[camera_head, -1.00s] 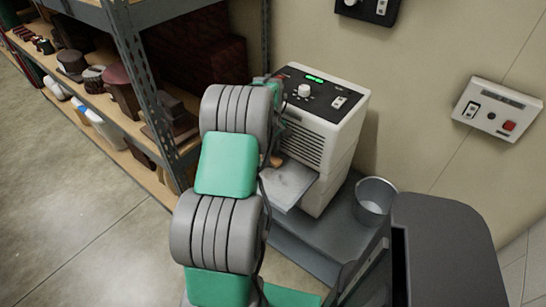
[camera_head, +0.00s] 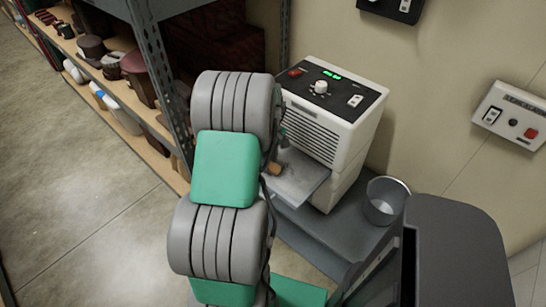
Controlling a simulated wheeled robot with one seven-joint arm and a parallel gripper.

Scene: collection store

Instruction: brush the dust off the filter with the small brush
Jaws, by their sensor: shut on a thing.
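The filter (camera_head: 304,182) is a flat grey panel sticking out of the front of a white machine (camera_head: 352,127), below its louvred grille. My gripper (camera_head: 283,143) is mostly hidden behind my own arm; only a small part shows above the panel's left side. A small brown piece (camera_head: 275,169), apparently part of the brush, shows just below it, at or just above the panel's surface. Contact cannot be told. My gripper is shut on the brush. Dust on the filter is too faint to make out.
A metal bucket (camera_head: 384,203) stands right of the machine on a grey platform (camera_head: 318,236). Shelving (camera_head: 157,80) with hats and boxes stands at the left. A wall box with switches (camera_head: 509,115) is at the right. Open floor lies at the lower left.

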